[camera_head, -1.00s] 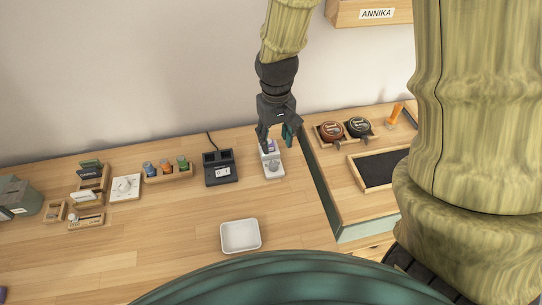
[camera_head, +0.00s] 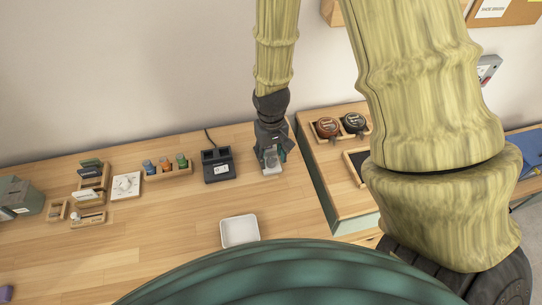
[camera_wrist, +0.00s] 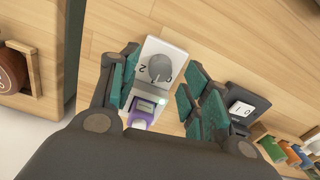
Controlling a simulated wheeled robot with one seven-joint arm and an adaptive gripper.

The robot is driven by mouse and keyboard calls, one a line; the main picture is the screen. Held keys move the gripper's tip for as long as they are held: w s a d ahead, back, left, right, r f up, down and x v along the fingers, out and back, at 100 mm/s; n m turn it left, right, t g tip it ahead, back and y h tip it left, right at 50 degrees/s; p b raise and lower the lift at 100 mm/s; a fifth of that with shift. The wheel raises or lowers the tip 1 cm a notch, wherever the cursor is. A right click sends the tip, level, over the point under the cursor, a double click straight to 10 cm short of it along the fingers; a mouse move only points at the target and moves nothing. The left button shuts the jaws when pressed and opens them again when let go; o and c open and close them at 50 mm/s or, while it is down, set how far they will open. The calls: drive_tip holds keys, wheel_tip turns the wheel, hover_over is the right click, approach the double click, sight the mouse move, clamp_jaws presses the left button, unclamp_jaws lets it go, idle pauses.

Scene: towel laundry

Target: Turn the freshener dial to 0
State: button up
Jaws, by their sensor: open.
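The freshener (camera_wrist: 149,83) is a pale plate with a purple-and-white cartridge, a small green light and a round grey dial (camera_wrist: 160,68). A "2" shows left of the dial and what looks like a "0" to its lower right. I cannot tell where the dial points. In the wrist view my gripper (camera_wrist: 163,72) is open, with teal fingers on both sides of the dial; contact is not clear. In the head view my gripper (camera_head: 271,158) is above the freshener (camera_head: 272,170) and hides most of it.
A black device (camera_head: 218,166) with a cable stands left of the freshener. A raised wooden unit (camera_head: 325,170) with round tins stands to the right. A white tray (camera_head: 240,231) lies in front. Bare wood surrounds the tray.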

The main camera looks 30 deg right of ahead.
drive_tip(key=shift+f, duration=0.85)
drive_tip(key=shift+c, duration=0.4)
clamp_jaws()
